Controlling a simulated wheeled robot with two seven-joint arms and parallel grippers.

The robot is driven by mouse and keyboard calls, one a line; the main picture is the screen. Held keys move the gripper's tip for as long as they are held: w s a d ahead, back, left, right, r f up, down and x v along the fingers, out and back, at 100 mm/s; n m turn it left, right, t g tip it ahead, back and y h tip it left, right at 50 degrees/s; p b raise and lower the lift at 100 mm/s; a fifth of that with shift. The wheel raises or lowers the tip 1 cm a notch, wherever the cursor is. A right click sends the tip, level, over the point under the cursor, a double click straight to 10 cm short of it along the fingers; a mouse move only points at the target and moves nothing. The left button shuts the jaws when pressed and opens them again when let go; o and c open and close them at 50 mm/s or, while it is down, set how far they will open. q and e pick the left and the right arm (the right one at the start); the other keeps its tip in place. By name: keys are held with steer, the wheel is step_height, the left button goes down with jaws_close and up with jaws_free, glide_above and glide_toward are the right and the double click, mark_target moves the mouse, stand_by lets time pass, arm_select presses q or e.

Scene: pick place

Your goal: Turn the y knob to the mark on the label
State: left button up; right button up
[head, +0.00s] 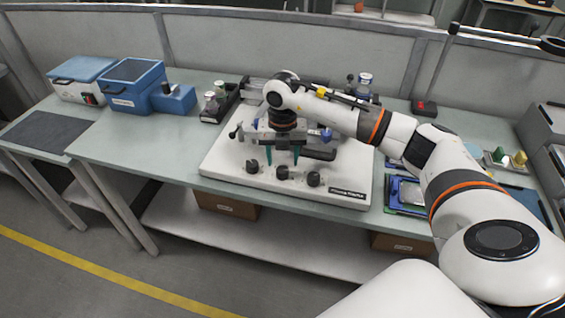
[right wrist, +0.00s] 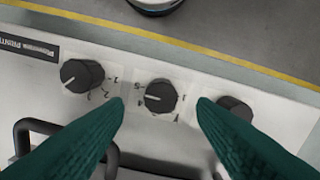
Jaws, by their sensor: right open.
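Three black knobs stand in a row on the front edge of a white machine base (head: 225,165): a left knob (head: 252,167), a middle knob (head: 283,172) and a right knob (head: 313,179). My right gripper (head: 282,157) is open above the middle knob, pointing down. In the right wrist view its green fingers (right wrist: 160,107) appear on either side of the middle knob (right wrist: 160,95), whose white pointer faces left among small, hard-to-read marks. Contact is not visible. My left gripper is out of view.
In the right wrist view, another knob (right wrist: 83,75) with numbered marks lies left, and a third (right wrist: 235,107) is partly hidden by a finger. A black handle (right wrist: 35,130) is close to the left finger. Blue boxes (head: 132,87) stand at the bench's left.

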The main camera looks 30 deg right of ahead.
mark_target(282, 169)
steer(key=shift+f, duration=1.85)
steer(key=c, duration=1)
steer(key=n+b, duration=0.2)
steer(key=n, duration=0.1)
steer(key=shift+n, duration=0.4)
steer(key=n+b, duration=0.2)
steer(key=n, duration=0.2)
steer(key=shift+n, duration=0.7)
steer(key=shift+r, duration=0.1)
